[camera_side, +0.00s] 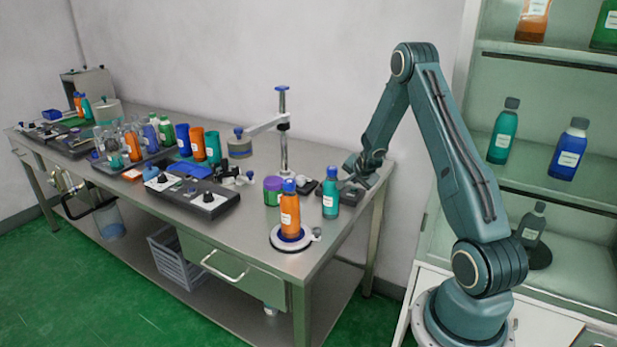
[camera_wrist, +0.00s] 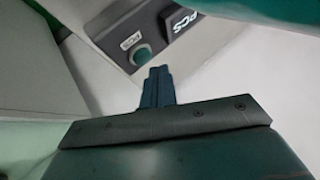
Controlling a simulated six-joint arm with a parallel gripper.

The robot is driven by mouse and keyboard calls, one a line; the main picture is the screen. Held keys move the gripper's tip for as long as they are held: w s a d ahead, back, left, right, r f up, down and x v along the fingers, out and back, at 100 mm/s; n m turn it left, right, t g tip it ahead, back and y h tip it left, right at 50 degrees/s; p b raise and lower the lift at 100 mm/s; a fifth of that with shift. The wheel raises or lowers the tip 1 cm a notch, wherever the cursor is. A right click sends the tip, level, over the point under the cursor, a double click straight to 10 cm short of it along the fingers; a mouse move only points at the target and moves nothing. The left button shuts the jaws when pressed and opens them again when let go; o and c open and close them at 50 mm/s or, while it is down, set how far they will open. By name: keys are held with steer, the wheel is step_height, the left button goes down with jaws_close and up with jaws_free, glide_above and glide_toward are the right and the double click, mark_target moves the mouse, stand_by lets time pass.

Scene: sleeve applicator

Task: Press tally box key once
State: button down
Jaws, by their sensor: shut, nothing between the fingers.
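The tally box (camera_wrist: 165,35) is dark, with a display reading PCS and a small label plate. Its round green key (camera_wrist: 143,55) shows in the wrist view, uncovered, just above and left of my fingertips. My gripper (camera_wrist: 159,72) is shut and empty, its fingers together and pointing toward the box. A small gap shows between the fingertips and the key in the picture; the height between them cannot be judged. In the side view my gripper (camera_side: 346,182) is low over the right end of the bench, behind the teal bottle, which partly hides the dark box there.
A teal bottle (camera_side: 330,195) stands in front of my gripper. An orange bottle (camera_side: 290,212) stands on a round base at the bench's front edge. A purple-and-green roll (camera_side: 272,190) and a post with an arm (camera_side: 283,140) are to the left.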

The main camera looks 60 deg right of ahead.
steer(key=shift+f, duration=0.85)
stand_by(1.6)
steer(key=shift+r, duration=0.85)
steer(key=shift+r, duration=2.5)
